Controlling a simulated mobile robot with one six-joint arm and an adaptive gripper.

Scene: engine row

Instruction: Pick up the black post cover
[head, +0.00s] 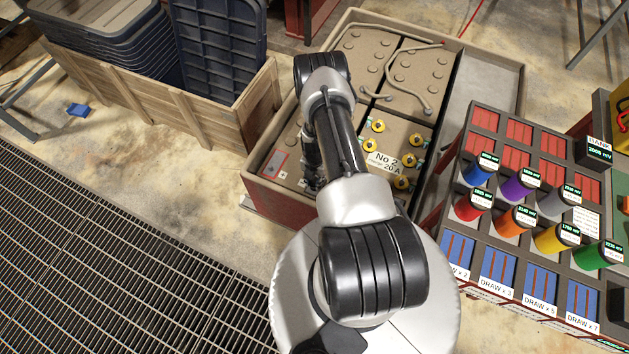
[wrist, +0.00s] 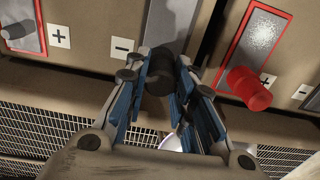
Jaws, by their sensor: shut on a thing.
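The black post cover (wrist: 158,80) is a short dark cylinder at the middle of the wrist view, just right of a "−" label. My gripper (wrist: 168,72) has its blue-padded fingers on either side of the cover and is shut on it. The cover is at the battery's near edge; I cannot tell whether it still sits on its post. A red post cover (wrist: 248,88) lies to the right by a red-framed plate and a "+" label. In the head view my arm hides the gripper and the black cover.
The battery tray (head: 268,197) holds several tan batteries (head: 410,75), some with yellow caps and a cable. A wooden crate (head: 205,122) stands close on the left. A rack of coloured cylinders (head: 497,228) stands on the right. Floor grating (head: 120,260) lies at lower left.

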